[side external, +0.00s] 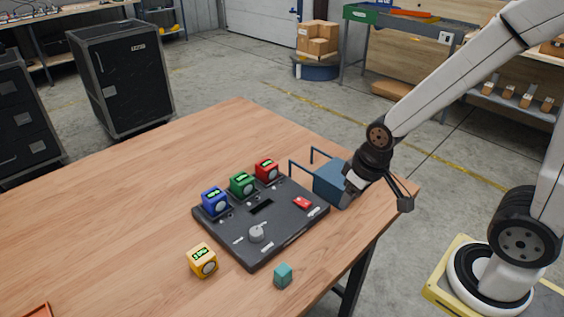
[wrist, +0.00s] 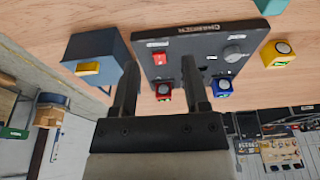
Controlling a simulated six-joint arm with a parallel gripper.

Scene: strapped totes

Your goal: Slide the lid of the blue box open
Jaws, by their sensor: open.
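The blue box (side external: 331,183) stands near the table's right edge, beside the dark control panel. Two thin blue rails extend from it toward the left in the side external view. In the wrist view the blue box (wrist: 95,47) is at the upper left, with a yellow handle (wrist: 88,68) on it. My gripper (side external: 381,192) is at the box's right side in the side external view and partly covers it. In the wrist view my gripper (wrist: 158,75) has its fingers apart, with nothing between them. I cannot tell how far the lid is open.
The dark panel (side external: 240,234) carries blue, green and red cubes, a red switch (side external: 303,203) and a grey knob (side external: 257,232). A yellow cube (side external: 203,261) and a teal block (side external: 283,275) lie in front. The table's left part is mostly clear.

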